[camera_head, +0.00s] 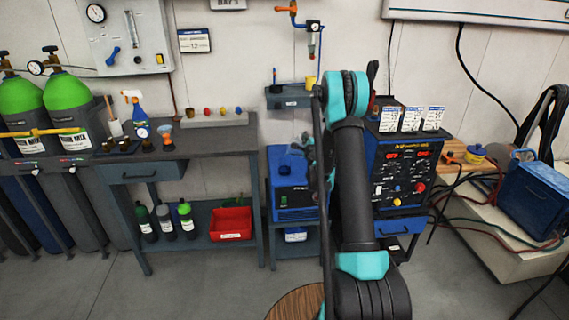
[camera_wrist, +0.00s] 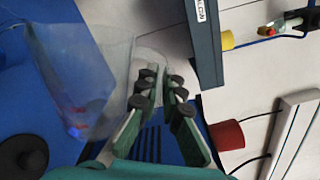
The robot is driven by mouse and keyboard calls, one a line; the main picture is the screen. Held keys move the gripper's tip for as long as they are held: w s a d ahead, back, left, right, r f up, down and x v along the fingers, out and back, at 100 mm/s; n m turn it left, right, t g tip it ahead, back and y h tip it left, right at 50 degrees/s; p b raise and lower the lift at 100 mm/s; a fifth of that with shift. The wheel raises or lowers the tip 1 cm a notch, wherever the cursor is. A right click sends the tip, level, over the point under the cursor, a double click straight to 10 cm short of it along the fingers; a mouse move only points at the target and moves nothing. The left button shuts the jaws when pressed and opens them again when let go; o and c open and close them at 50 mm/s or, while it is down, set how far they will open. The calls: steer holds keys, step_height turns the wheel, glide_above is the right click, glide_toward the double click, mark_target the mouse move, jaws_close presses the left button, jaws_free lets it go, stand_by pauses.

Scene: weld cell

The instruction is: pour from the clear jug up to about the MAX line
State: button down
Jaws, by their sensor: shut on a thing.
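The clear jug (camera_wrist: 85,75) fills the left of the wrist view, with its handle at the fingers. It shows only faintly in the head view. My gripper (camera_wrist: 158,85) is shut on the jug's handle; in the head view my gripper (camera_head: 308,150) is partly behind my arm. The jug is above or in front of the blue unit (camera_head: 292,192); I cannot tell its exact height or tilt. A round black part (camera_wrist: 22,155) shows on the blue surface in the wrist view. I cannot make out a MAX line or a liquid level.
A grey wall shelf (camera_head: 288,98) hangs just above my gripper and shows close by in the wrist view (camera_wrist: 205,45). A welding machine (camera_head: 405,165) stands to the right. A workbench (camera_head: 215,135) with fittings stands to the left.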

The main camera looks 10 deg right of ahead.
steer(key=shift+d, duration=0.25)
stand_by(0.3)
steer(key=shift+a+f+n+p, duration=0.1)
steer(key=shift+a+n+p, duration=0.2)
steer(key=shift+n+p, duration=0.25)
stand_by(1.7)
